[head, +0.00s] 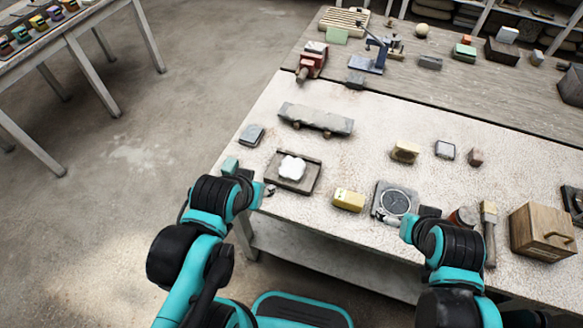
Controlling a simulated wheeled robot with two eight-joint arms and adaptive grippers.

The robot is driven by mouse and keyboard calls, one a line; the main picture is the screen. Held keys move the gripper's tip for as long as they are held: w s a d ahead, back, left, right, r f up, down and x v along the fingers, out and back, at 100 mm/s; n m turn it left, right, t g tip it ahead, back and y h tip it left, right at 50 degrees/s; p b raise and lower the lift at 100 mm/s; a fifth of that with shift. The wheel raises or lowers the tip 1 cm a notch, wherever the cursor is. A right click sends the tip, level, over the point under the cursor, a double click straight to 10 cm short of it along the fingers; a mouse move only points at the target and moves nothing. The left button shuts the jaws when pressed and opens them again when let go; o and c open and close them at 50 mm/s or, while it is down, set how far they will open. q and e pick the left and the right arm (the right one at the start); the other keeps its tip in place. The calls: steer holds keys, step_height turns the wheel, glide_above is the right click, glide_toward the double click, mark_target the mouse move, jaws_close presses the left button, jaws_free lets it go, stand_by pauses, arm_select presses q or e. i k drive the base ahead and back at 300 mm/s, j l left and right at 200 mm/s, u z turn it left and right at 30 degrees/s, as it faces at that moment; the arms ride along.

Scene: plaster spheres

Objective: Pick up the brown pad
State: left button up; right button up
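A small brown block-like piece (476,157) lies on the pale worktable, right of a grey-topped block; it best fits the brown pad, but it is too small to tell surely. My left gripper (269,190) is at the table's front left edge, close to the tray and far from the brown piece. My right arm's end (428,212) is low at the front edge, by a square plate with a round dial, below and left of the brown piece. Its fingers are largely hidden. Neither gripper visibly holds anything.
A brown tray (312,181) holds a white lobed object (292,167). A yellow block (348,200), a dial plate (381,188), a brush (489,230) and a wooden box (541,232) line the front. A grey long piece (316,120) lies behind. The table's centre is fairly clear.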

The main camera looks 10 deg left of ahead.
mark_target(476, 155)
steer(key=i+l+u, duration=0.1)
steer(key=l, duration=0.6)
steer(key=i+l+u, duration=0.1)
steer(key=l, duration=0.6)
steer(key=i+l+u, duration=0.1)
steer(key=l, duration=0.65)
